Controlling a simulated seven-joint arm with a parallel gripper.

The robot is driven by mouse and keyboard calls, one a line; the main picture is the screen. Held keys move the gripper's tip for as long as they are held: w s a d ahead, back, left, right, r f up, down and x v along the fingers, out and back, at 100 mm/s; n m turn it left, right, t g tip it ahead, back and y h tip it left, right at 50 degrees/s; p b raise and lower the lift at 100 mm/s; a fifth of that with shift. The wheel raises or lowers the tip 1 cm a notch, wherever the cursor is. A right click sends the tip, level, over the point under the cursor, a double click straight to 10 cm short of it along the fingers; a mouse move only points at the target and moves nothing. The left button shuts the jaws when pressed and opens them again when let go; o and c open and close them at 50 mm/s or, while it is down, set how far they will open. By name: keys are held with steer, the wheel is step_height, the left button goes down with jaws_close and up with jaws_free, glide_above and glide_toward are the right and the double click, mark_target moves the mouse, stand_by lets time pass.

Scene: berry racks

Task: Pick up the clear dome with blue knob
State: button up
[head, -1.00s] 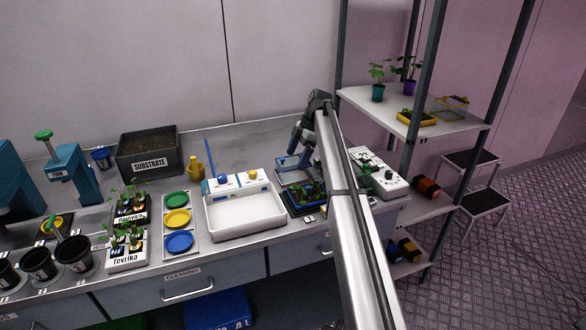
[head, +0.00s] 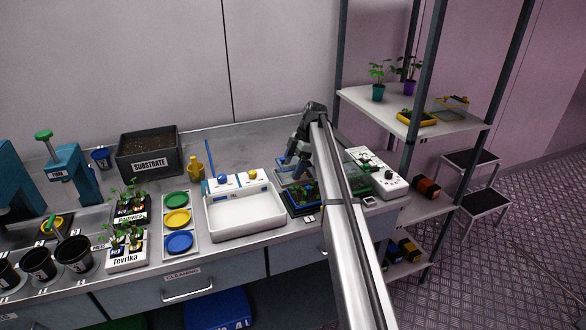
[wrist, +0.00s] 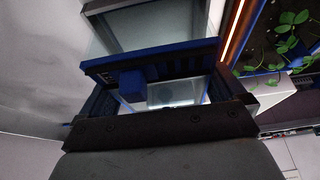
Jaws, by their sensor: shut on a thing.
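The clear dome (head: 284,175) is at the back of the bench, just behind a blue tray of seedlings (head: 306,194), and my arm partly hides it. In the wrist view the dome's clear walls (wrist: 155,25) and blue edge (wrist: 185,60) fill the upper middle, with the square blue knob (wrist: 132,88) near the fingers. My gripper (head: 290,163) is at the dome, and in the wrist view its dark fingers (wrist: 165,92) stand on both sides of the knob area. It is shut on the dome; the exact contact is hard to see.
A white basin (head: 245,222) stands left of the seedling tray. A white control box (head: 378,175) is to the right, before the rack post (head: 420,110). The seedling tray also shows at the right of the wrist view (wrist: 275,40). Bench behind the basin is mostly clear.

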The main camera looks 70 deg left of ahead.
steer(key=shift+r, duration=0.15)
steer(key=r, duration=0.6)
steer(key=w+r, duration=0.1)
steer(key=r, duration=0.3)
steer(key=shift+d+r, duration=0.1)
steer(key=shift+d, duration=0.2)
steer(key=d+r, duration=0.2)
steer(key=d, duration=0.3)
glide_above(308, 187)
steer(key=shift+a+f, duration=0.1)
steer(key=shift+f, duration=4.9)
steer(key=shift+f, duration=0.2)
steer(key=o, duration=0.7)
steer(key=shift+c, duration=0.2)
steer(key=v, duration=1.2)
steer(key=shift+r, duration=0.2)
steer(key=shift+w, duration=0.1)
